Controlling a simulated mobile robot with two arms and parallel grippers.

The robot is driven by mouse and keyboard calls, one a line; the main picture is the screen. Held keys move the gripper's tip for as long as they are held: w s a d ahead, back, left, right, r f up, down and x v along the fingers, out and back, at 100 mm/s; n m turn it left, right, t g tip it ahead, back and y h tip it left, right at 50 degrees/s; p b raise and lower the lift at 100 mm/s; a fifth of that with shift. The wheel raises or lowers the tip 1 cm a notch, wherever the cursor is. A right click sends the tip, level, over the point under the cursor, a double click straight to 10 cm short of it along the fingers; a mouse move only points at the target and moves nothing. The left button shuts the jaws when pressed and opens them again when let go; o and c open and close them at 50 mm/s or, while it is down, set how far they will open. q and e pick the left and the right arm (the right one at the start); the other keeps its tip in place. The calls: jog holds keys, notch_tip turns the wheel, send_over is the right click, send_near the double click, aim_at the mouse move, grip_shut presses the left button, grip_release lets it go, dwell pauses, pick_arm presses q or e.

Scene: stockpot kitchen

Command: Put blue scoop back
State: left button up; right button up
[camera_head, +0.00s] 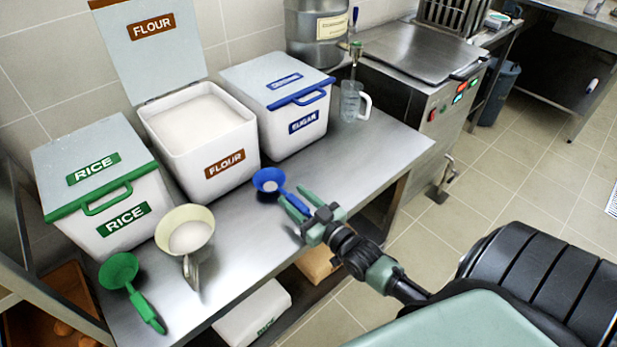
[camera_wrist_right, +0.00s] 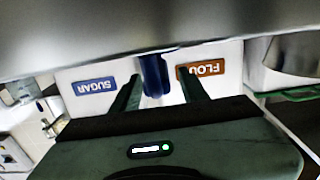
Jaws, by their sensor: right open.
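The blue scoop (camera_head: 268,181) lies on the steel table in front of the sugar bin (camera_head: 300,115), its bowl toward the bins and its handle toward my right gripper. My right gripper (camera_head: 295,203) is at the table's front edge, fingers at the scoop's handle. In the right wrist view, the blue handle (camera_wrist_right: 155,76) shows between the two spread fingers of the open gripper (camera_wrist_right: 160,82). I cannot tell whether they touch it. The sugar bin, with blue trim, has its lid shut. My left gripper is not in view.
The flour bin (camera_head: 205,140) stands open with white flour inside. The rice bin (camera_head: 105,190) is shut. A cream scoop (camera_head: 186,232) and a green scoop (camera_head: 120,270) lie at the left. A clear jug (camera_head: 350,101) stands right of the sugar bin. The table's right part is clear.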

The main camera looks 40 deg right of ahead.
jog(key=s, duration=1.1)
jog(key=shift+s+d+b, duration=0.35)
jog(key=shift+s+d, duration=0.05)
jog(key=shift+d, duration=0.05)
jog(key=shift+c, duration=0.3)
dwell(0.3)
